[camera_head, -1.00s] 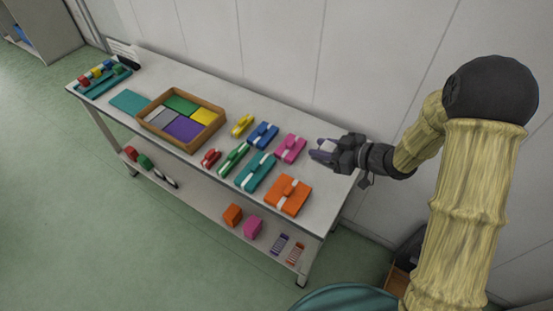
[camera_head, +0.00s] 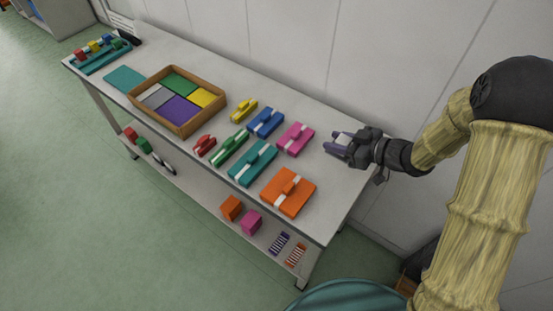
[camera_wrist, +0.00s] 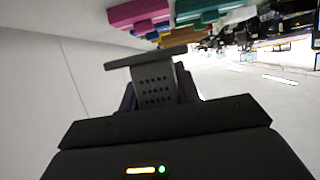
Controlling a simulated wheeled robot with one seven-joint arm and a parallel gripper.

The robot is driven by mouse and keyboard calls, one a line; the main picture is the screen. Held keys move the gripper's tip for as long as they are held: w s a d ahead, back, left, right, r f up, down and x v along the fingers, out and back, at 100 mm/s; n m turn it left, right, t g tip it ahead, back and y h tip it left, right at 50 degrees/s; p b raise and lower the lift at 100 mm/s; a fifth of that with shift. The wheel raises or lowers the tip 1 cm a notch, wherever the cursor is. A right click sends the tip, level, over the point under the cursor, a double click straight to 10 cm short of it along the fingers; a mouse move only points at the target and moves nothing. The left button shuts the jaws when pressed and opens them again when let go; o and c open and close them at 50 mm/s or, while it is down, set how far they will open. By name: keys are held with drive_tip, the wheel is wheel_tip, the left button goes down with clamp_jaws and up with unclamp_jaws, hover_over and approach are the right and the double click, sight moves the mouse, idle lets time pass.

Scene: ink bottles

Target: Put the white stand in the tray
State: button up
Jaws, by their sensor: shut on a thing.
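My gripper (camera_head: 340,144) is shut on a pale grey-white piece, apparently the white stand (camera_head: 343,137), at the right end of the table. In the wrist view the stand (camera_wrist: 155,87) shows a face with rows of blue dots and a flat darker grey plate across its far end. It sits between the fingers, whose tips are partly hidden. Whether it touches the tabletop I cannot tell. The wooden tray (camera_head: 206,118) lies on the left half of the table, with green, grey, yellow and purple areas inside. My gripper is well to the right of it.
Pink (camera_head: 295,139), blue (camera_head: 265,122), orange (camera_head: 288,192) and teal (camera_head: 252,164) boxes, with several smaller pieces, lie between my gripper and the tray. A teal mat (camera_head: 124,79) and a rack (camera_head: 101,57) are farther left. A wall runs behind the table. A lower shelf holds blocks.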

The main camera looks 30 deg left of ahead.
idle(0.4)
hover_over(329, 170)
drive_tip(key=f, duration=0.6)
drive_tip(key=shift+w+d, duration=0.1)
drive_tip(key=shift+w, duration=0.2)
drive_tip(key=shift+s+f, duration=0.15)
drive_tip(key=shift+s, duration=0.15)
drive_tip(key=shift+f, duration=1.8)
